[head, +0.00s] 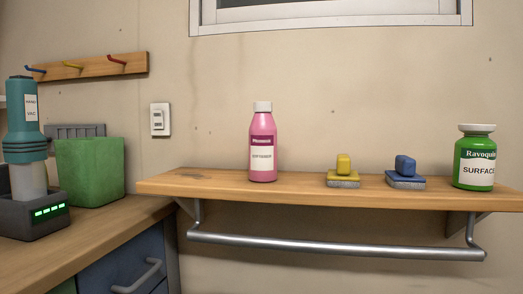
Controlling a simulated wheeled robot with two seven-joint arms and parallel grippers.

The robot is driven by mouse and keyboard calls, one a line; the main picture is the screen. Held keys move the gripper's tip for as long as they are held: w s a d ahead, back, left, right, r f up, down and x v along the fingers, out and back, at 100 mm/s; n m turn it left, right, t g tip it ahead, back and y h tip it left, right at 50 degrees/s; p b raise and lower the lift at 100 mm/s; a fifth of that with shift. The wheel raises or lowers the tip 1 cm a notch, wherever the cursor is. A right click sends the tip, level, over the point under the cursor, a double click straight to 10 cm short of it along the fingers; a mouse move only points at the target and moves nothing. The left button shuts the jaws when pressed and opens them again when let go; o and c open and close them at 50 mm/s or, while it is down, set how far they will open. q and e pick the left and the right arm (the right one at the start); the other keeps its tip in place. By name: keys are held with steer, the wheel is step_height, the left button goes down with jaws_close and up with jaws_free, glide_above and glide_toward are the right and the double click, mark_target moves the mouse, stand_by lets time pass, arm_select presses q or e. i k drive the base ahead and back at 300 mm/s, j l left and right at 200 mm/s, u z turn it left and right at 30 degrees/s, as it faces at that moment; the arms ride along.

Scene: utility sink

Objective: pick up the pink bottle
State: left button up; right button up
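The pink bottle (263,147) stands upright on the wooden wall shelf (290,190) in the head view, left of the middle of the shelf. It has a white cap and a dark pink and white label. Nothing touches it or hides it from the front. Neither of my grippers shows in the head view.
On the shelf to the right are a yellow block on a pad (343,172), a blue block on a pad (405,173) and a green bottle (475,157). A metal rail (330,248) runs below. Left stand a green bin (90,172) and a teal hand vacuum (25,130).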

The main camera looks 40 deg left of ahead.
mark_target(263, 129)
steer(key=i+u, duration=0.1)
steer(key=u, duration=0.7)
steer(key=i+l+u, duration=0.1)
steer(key=u, duration=0.3)
steer(key=i+l+u, duration=0.1)
steer(key=u, duration=0.35)
